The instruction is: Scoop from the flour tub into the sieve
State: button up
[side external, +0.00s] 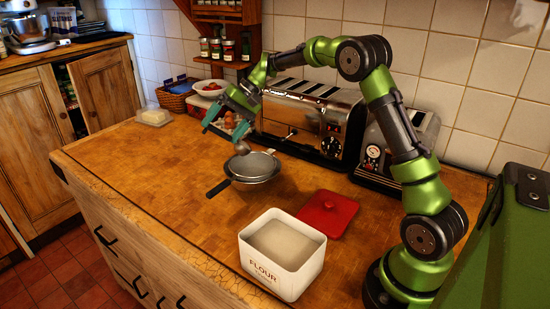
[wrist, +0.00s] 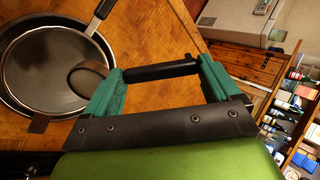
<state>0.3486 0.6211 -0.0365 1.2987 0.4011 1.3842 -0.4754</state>
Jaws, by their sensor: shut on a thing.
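The white flour tub (side external: 262,270) stands open at the front of the counter, with pale flour inside. The sieve (side external: 262,178) sits beyond it, its dark handle pointing left and forward; it also shows in the wrist view (wrist: 40,72). It appears to rest on a bowl. My gripper (side external: 222,121) is shut on the black handle of a scoop (wrist: 88,78). The scoop's round grey head (side external: 241,147) is above the sieve's back-left rim in the side view, and overlaps the sieve's rim in the wrist view. I cannot tell whether the scoop or sieve holds flour.
A red lid (side external: 327,213) lies right of the tub. A chrome toaster (side external: 312,112) and another metal appliance (side external: 374,150) stand along the back wall. A covered butter dish (side external: 154,116) and a wicker basket (side external: 175,97) are farther left. The counter's left part is clear.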

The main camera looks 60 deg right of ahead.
jog(key=shift+s+d+r+t+y, duration=0.6)
jog(key=shift+d+r+t+y, duration=0.15)
jog(key=shift+y, duration=0.25)
jog(key=shift+s+d+r+t+y, duration=0.2)
jog(key=shift+s+d+t+y, duration=0.1)
jog(key=shift+d+y, duration=0.2)
jog(key=shift+s+d+r+t+y, duration=0.2)
jog(key=shift+s+d+t+y, duration=0.1)
jog(key=shift+d+y, duration=0.2)
jog(key=shift+s+d+r+t+y, duration=0.15)
jog(key=shift+s+d+t+y, duration=0.4)
jog(key=shift+d+y, duration=0.25)
jog(key=shift+s+d+r+t+y, duration=0.15)
jog(key=shift+s+d+t+y, duration=0.35)
jog(key=shift+d+y, duration=0.3)
jog(key=w+a+g+h, duration=0.1)
jog(key=w+a+f+g+h, duration=0.1)
jog(key=a+h, duration=0.1)
jog(key=w+a+g+h, duration=0.1)
jog(key=a+h, duration=0.1)
jog(key=shift+w+a+f+g, duration=0.25)
jog(key=shift+w+f+g, duration=0.05)
jog(key=shift+w+a+f+g+h, duration=0.4)
jog(key=shift+a+f+h, duration=0.1)
jog(key=shift+h, duration=0.4)
jog(key=a+f+g+h, duration=0.1)
jog(key=w+a+f+g+h, duration=0.1)
jog(key=h, duration=0.1)
jog(key=shift+w+f, duration=0.15)
jog(key=shift+f, duration=0.15)
